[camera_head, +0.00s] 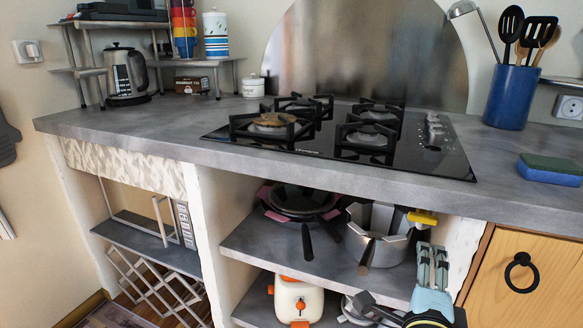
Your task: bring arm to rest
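My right gripper (432,256) is low at the right, in front of the shelf opening under the counter. It has grey fingers on a light blue body. The two fingers stand side by side, pointing up and away, close together with a narrow dark line between them. I cannot tell whether they are apart or touching, and I see nothing held in them. Part of my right arm shows at the bottom edge. My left gripper is not in view.
The grey counter (140,125) carries a black gas hob (345,140), a blue utensil pot (511,97) and a sponge (550,168). Beneath it, shelves hold dark pans (298,200), a steel pot (378,245) and a white-orange appliance (298,300). A wooden door (525,285) is right of the gripper.

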